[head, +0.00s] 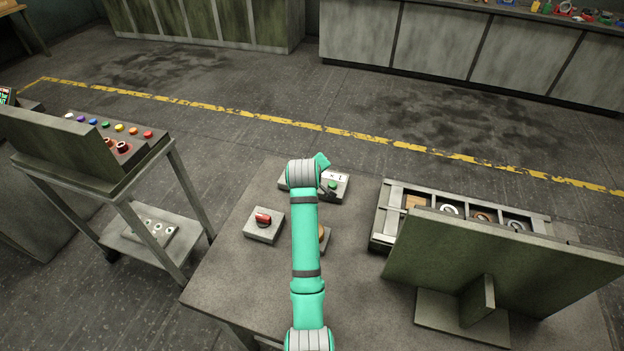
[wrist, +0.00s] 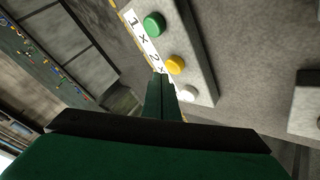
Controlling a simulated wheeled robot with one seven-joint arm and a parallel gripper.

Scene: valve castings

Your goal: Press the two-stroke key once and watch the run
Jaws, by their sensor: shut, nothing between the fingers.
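A grey key box (head: 341,195) stands on the table, partly hidden behind my arm in the head view. In the wrist view the box carries a green key (wrist: 154,25), a yellow key (wrist: 176,64) and a white key (wrist: 189,94). A label strip (wrist: 145,38) beside them reads 1 and 2 with crosses. My gripper (wrist: 160,80) is shut and empty, its tips close to the yellow and white keys in the picture. I cannot tell whether it touches a key.
A grey box with a red switch (head: 263,219) stands left of my arm. A compartment tray (head: 376,232) with rings stands right, behind a green upright board (head: 490,262). A cart (head: 60,170) with coloured buttons stands left, apart from the table.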

